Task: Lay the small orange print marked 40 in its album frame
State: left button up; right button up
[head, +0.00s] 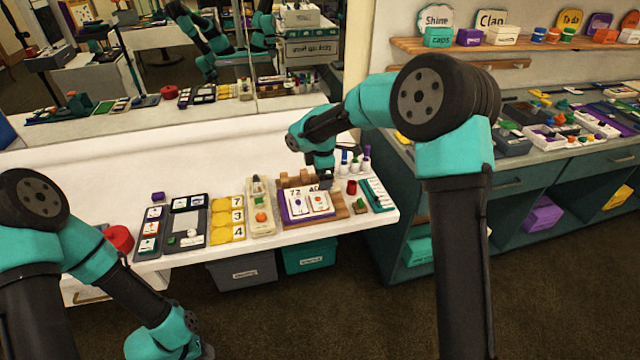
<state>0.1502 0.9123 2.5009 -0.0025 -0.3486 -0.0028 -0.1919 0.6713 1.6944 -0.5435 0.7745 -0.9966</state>
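A purple album (287,219) lies on a wooden board on the white counter. Its two pale panes sit side by side, with the labels 72 and 40 at their far edges. The pane under 40 (320,203) shows a small orange-red mark; whether this is a loose print lying in the frame is too small to tell. My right gripper (320,186) points down at the album's far edge, close to the 40 label. Its fingertips are too small and dark to show their opening or any print between them. My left arm's wrist is at the bottom left, its gripper out of view.
Left of the album are a beige tray (256,190), yellow number cards (228,219) and dark trays (187,222). Bottles (366,158), a red cup (352,187) and a teal rack (375,193) stand at the right. A mirror is behind the counter.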

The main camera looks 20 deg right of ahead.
jog(key=r, duration=0.4)
jog(key=shift+s, duration=0.25)
dwell(0.3)
jog(key=s+f+m+y, duration=0.1)
jog(key=s+f+m, duration=0.25)
jog(key=f, duration=0.35)
jog(key=s+f+m+g+y, duration=0.1)
jog(key=s+f+m, duration=0.1)
jog(key=s+f, duration=0.35)
jog(key=s+f+m+y, duration=0.1)
jog(key=s+f+m, duration=0.2)
jog(key=f, duration=0.5)
jog(key=s+d+f+m, duration=0.1)
jog(key=s+f+m, duration=0.4)
jog(key=s, duration=0.5)
jog(key=s+d+f+m, duration=0.2)
jog(key=s+f+m, duration=0.4)
jog(key=s, duration=0.4)
jog(key=shift+s+f+y, duration=0.15)
jog(key=shift+f+y, duration=0.25)
